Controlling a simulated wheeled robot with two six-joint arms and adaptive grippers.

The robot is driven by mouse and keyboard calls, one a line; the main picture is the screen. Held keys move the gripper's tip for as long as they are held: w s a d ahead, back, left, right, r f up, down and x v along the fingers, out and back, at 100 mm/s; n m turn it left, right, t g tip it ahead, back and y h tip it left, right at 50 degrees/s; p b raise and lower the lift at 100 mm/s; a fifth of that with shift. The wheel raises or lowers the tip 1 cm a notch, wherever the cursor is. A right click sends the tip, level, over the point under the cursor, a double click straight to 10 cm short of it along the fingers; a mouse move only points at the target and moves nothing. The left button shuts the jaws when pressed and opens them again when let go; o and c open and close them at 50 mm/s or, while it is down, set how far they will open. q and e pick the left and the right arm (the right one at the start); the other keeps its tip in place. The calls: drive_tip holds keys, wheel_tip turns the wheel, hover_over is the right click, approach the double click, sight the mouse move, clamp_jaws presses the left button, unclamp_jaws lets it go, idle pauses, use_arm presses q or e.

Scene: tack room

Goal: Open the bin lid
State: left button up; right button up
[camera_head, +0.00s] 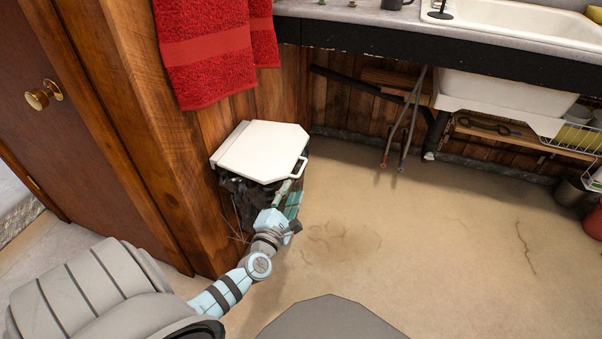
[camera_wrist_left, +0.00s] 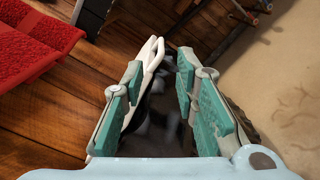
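The bin lid (camera_head: 262,150) is a white panel lying over the top of the bin, with a loop handle (camera_head: 298,167) at its right front corner. The bin body (camera_head: 236,197) below looks dark and is partly hidden by the lid and my arm. My left gripper (camera_head: 293,186) is at the front right of the bin, just below the handle. In the left wrist view its teal-padded fingers (camera_wrist_left: 158,80) are spread apart. The white handle (camera_wrist_left: 152,52) shows near the left fingertip; I cannot tell if they touch. My right gripper is not in view.
Red towels (camera_head: 208,50) hang on the wooden wall above the bin. A brown door (camera_head: 50,140) is at the left. A counter with a white sink (camera_head: 520,25) runs along the back right. The floor (camera_head: 400,240) right of the bin is clear.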

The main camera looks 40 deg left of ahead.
sight(301, 169)
use_arm(q)
drive_tip(key=b+x, duration=0.1)
drive_tip(key=x, duration=0.3)
drive_tip(key=b+x, duration=0.1)
drive_tip(key=x, duration=0.4)
drive_tip(key=shift+s+f, duration=0.1)
drive_tip(key=shift+f, duration=0.15)
drive_tip(key=shift+w+a+r+b, duration=0.15)
drive_tip(key=shift+w+b, duration=0.15)
drive_tip(key=shift+w, duration=0.15)
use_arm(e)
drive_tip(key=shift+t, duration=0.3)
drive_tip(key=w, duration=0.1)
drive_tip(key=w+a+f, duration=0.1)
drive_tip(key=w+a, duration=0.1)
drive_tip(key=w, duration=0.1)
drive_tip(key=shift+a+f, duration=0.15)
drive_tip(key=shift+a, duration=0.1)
use_arm(q)
clamp_jaws()
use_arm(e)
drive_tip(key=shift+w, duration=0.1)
